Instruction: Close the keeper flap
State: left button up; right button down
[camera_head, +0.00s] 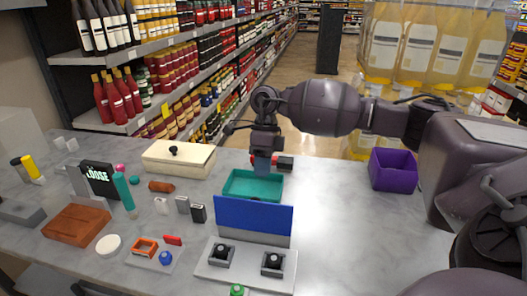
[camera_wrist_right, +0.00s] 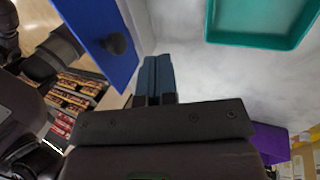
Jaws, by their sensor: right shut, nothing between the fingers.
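The keeper flap is the blue panel (camera_head: 253,216). It stands up at the back of a light grey base plate (camera_head: 235,277) with two dark clamp-like blocks. The flap also shows at the upper left in the right wrist view (camera_wrist_right: 92,25), with a dark round knob on it. My right gripper (camera_head: 262,166) points down behind the flap, near the teal tray. In the wrist view its blue fingers (camera_wrist_right: 155,78) are together and empty, beside the flap with a visible gap. My left gripper is not in view.
The teal tray (camera_head: 236,194) lies behind the flap. A purple bin (camera_head: 393,163) stands to the right, a cream box (camera_head: 178,167) at the back left. A brown block (camera_head: 77,225) and several small parts fill the left. The table right of the flap is clear.

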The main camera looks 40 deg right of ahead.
aim_at(254, 212)
pick_arm(q)
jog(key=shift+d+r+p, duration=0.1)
jog(key=shift+p, duration=0.3)
pick_arm(e)
jog(key=s+a+f, duration=0.1)
jog(key=a, duration=0.1)
jog(key=s+a+f, duration=0.1)
jog(key=s+a, duration=0.1)
jog(key=shift+s+f, duration=0.1)
jog(key=shift+f, duration=0.1)
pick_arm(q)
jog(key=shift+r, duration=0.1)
